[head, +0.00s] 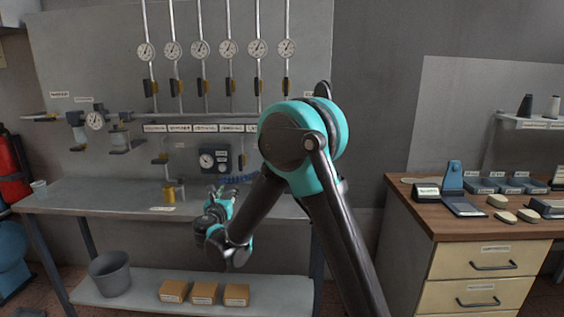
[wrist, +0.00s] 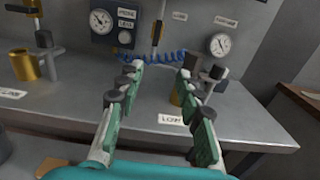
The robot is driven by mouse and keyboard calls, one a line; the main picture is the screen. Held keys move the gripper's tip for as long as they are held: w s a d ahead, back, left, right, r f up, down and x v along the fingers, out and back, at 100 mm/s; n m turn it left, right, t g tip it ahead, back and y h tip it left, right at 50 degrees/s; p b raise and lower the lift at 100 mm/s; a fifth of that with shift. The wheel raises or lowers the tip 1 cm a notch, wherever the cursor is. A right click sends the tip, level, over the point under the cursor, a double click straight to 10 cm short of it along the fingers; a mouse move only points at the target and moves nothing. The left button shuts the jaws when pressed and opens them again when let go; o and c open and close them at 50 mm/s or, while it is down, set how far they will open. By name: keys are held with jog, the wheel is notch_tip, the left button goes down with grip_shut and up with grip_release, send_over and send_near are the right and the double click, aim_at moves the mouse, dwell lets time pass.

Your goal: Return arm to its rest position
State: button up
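My arm rises in front of the head view, bends at a teal elbow and runs down to the left. My gripper (head: 228,197) is over the grey metal bench (head: 95,203), pointing away toward the back wall. In the wrist view my gripper (wrist: 160,76) has its two green and grey fingers spread apart, with nothing between them. Bench top and a blue coiled hose (wrist: 150,58) show behind the fingers. A brass cylinder (wrist: 177,94) is partly hidden behind the right finger.
Another brass cylinder (wrist: 23,66) stands left on the bench and also shows in the head view (head: 168,193). Gauges line the back wall. A bucket (head: 110,274) and cardboard boxes (head: 204,293) sit on the lower shelf. A wooden-topped drawer cabinet (head: 480,225) stands at right.

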jog(key=s+d+f+m+g+h, duration=0.1)
jog(key=s+d+f+m+g, duration=0.15)
jog(key=d+m, duration=0.6)
jog(key=s+d+f+m+g+h, duration=0.2)
jog(key=s+d+m+g, duration=0.1)
jog(key=d, duration=1)
jog(key=s+d+f+m+g+h, duration=0.1)
jog(key=s+d+f+m+g, duration=0.15)
jog(key=d+m, duration=0.55)
jog(key=s+d+f+m+g+y, duration=0.1)
jog(key=s+d+f+m+g, duration=0.1)
jog(key=s+m, duration=0.3)
jog(key=s+d+f+m+g+y, duration=0.1)
jog(key=s+d+f+m, duration=0.3)
jog(key=s, duration=0.6)
jog(key=s+d+f+m+g+y, duration=0.2)
jog(key=s+d+f+m+y, duration=0.1)
jog(key=s+m, duration=0.4)
jog(key=shift+s+d+f+g, duration=0.25)
jog(key=shift+s+f, duration=0.25)
jog(key=shift+s, duration=0.25)
